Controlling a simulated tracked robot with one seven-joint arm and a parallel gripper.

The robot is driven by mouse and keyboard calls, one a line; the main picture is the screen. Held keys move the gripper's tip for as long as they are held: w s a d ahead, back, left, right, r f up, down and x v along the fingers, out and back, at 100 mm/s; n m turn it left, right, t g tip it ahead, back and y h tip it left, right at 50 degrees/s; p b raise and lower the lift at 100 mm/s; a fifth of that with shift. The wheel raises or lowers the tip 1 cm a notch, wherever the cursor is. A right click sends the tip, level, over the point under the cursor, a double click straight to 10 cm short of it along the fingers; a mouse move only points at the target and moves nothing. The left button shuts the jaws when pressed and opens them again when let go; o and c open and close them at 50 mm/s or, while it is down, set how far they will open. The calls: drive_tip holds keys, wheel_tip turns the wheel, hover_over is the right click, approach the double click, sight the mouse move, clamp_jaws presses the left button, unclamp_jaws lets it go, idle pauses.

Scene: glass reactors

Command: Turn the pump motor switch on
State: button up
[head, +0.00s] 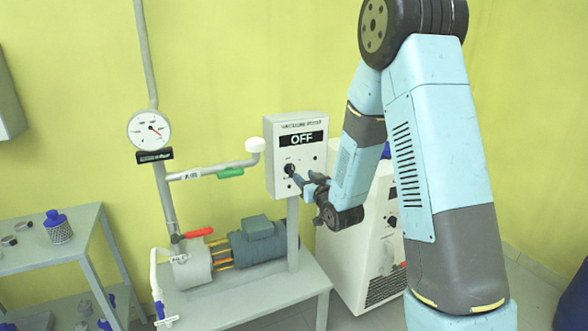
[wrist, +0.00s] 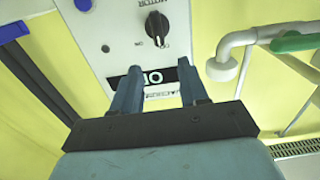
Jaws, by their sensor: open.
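The grey control box (head: 281,190) stands on a post by the wall, and its black display (head: 303,139) reads OFF. Its black rotary switch (head: 289,169) sits on the front face below the display. The switch also shows in the wrist view (wrist: 157,25), in line with the gap between my fingers and apart from both. My gripper (head: 299,181) is at the box's front, close to the switch. In the wrist view my gripper (wrist: 161,70) is open and empty. The display (wrist: 152,77) looks upside down there and is partly hidden by a finger.
A blue-grey motor (head: 258,243) and pump with a red-handled valve (head: 199,233) sit on the grey bench below. A white pipe with a green handle (head: 230,173) runs left of the box. A white cabinet (head: 347,262) stands behind my arm.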

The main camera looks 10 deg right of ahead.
sight(293, 166)
drive_tip(key=x, duration=0.8)
drive_tip(key=shift+w, duration=0.3)
drive_tip(key=shift+c, duration=0.4)
clamp_jaws()
